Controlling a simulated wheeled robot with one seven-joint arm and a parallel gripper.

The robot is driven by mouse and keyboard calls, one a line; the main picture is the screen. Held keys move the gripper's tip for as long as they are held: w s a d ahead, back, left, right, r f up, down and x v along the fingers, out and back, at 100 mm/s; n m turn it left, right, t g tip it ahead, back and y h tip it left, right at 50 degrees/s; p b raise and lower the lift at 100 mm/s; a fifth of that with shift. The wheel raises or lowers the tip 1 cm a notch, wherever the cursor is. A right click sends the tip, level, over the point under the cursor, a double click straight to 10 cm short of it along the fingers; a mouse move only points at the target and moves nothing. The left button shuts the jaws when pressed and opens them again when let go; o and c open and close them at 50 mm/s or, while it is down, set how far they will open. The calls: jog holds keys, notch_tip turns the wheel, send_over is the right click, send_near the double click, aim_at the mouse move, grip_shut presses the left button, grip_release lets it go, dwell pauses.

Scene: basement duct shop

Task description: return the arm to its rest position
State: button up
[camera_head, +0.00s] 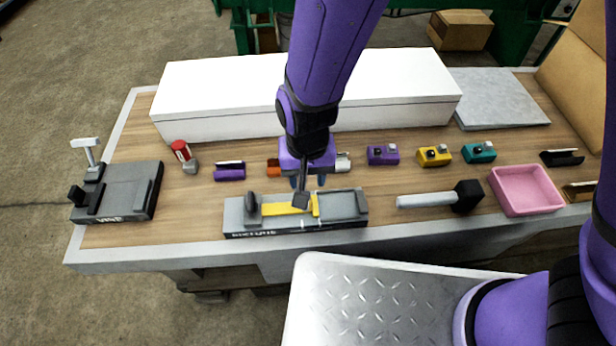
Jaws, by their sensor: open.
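My purple arm comes down from the top of the view to the middle of the bench. My gripper (308,182) points down just behind and above a grey fixture (350,206) with a yellow piece (285,209) on it. The blue-tipped fingers are apart. A dark grey part (302,199) shows in front of the fingers; I cannot tell whether it touches them. An orange-brown item (273,168) and a whitish item (343,162) sit partly hidden behind the gripper.
A long white box (220,95) stands behind the arm. A vise (120,190) and red item (181,151) are left. A mallet (440,198), pink tray (525,190), and purple (383,155), yellow (434,156) and teal (479,152) blocks are right. Bare wood lies between.

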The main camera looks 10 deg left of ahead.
jog(key=shift+r, duration=0.85)
jog(key=w+d+r+m+t+y, duration=0.1)
jog(key=w+d+r, duration=0.2)
jog(key=d+r, duration=0.65)
jog(key=w+d+r+y, duration=0.2)
jog(key=w+d+r, duration=0.1)
jog(key=d+r, duration=0.7)
jog(key=s+d+r+t+h, duration=0.1)
jog(key=s+d+r+t, duration=0.1)
jog(key=s+d+r, duration=0.3)
jog(key=s+d+r+m+t+h, duration=0.1)
jog(key=s+d+r, duration=0.4)
jog(key=d, duration=0.6)
jog(key=shift+s+d+r+m+t+h, duration=0.2)
jog(key=shift+s+r+m+t+h, duration=0.1)
jog(key=shift+s+r+t+h, duration=0.25)
jog(key=shift+w+r, duration=0.15)
jog(key=shift+w, duration=0.05)
